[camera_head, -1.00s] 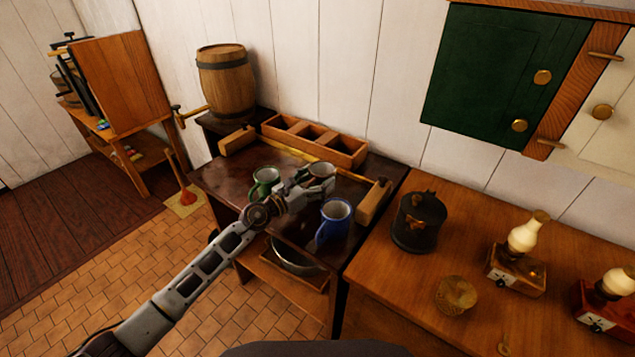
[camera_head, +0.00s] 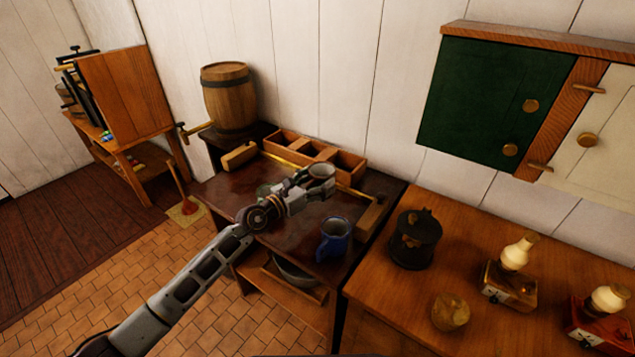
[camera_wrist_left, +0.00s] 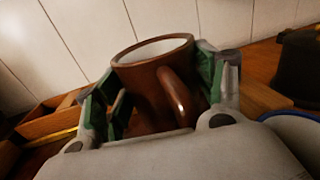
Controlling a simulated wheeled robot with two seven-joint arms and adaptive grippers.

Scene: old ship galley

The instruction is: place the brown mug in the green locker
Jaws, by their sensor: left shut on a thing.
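The brown mug (camera_wrist_left: 155,87) is upright between the fingers of my left gripper (camera_wrist_left: 160,95) in the left wrist view, its handle toward the camera. In the head view the mug (camera_head: 321,172) shows at the end of my left gripper (camera_head: 308,183), above the dark table; the gripper is shut on it. The green locker (camera_head: 490,100) hangs on the wall at the upper right. Its dark green door with brass knobs appears closed, so its inside is hidden. My right gripper is not in view.
A blue mug (camera_head: 333,238) stands on the dark table (camera_head: 225,190). A divided wooden box (camera_head: 350,165) and a barrel (camera_head: 229,98) are behind.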

